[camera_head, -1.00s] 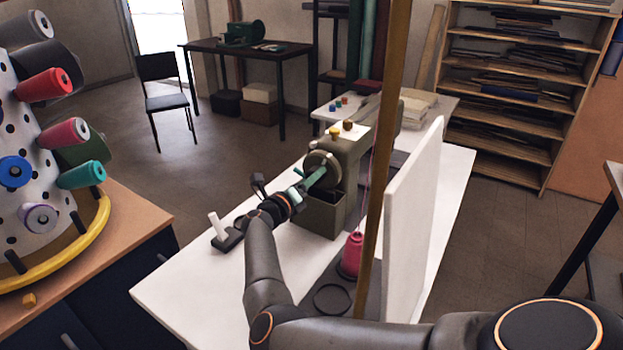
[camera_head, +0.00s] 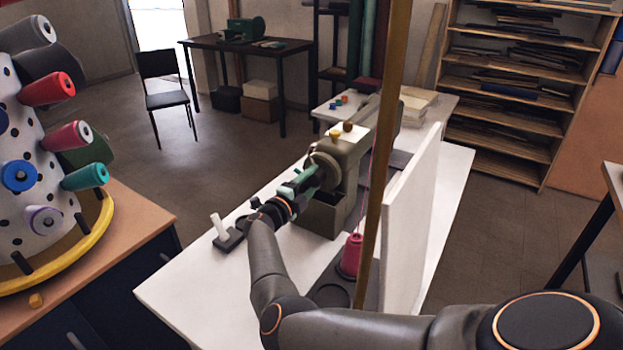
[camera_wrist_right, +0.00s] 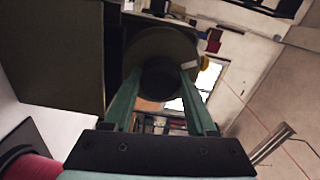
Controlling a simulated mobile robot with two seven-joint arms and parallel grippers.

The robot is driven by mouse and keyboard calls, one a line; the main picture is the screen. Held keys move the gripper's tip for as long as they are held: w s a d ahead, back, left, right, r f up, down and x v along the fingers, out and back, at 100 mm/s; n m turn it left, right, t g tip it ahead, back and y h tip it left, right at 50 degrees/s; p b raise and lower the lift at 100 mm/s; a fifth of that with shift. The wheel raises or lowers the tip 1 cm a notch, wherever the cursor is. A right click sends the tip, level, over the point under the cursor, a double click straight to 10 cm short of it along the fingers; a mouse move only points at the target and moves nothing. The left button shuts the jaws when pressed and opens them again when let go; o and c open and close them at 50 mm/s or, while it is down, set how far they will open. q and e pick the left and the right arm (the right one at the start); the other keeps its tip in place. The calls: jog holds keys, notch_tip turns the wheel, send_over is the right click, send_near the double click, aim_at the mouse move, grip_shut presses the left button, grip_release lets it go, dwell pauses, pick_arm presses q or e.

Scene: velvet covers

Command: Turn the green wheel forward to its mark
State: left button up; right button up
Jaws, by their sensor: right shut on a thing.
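The wheel (camera_head: 322,160), a dull olive-grey disc, sits on the end of the sewing machine (camera_head: 345,165). In the right wrist view the wheel (camera_wrist_right: 160,45) faces me, with a dark round hub (camera_wrist_right: 160,80) at its middle. My right gripper (camera_head: 312,172) reaches the wheel from the front left. Its green fingers (camera_wrist_right: 161,90) are shut on the hub, one on each side. A small pale strip (camera_wrist_right: 191,64) shows near the rim at the right; I cannot tell whether it is the mark. My left gripper is not in view.
A red thread spool (camera_head: 351,255) stands near my forearm. A white panel (camera_head: 412,220) and a brown upright post (camera_head: 382,150) are close on the right. A white lever on a black base (camera_head: 222,232) stands at left. The white table's (camera_head: 190,290) front left is clear.

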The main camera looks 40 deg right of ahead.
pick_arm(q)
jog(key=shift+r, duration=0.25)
pick_arm(e)
jog(key=shift+r+n, duration=0.1)
jog(key=shift+n, duration=0.6)
jog(key=shift+n, duration=0.3)
jog(key=o, duration=1.4)
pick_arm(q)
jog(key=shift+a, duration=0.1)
pick_arm(e)
jog(key=shift+a, duration=0.1)
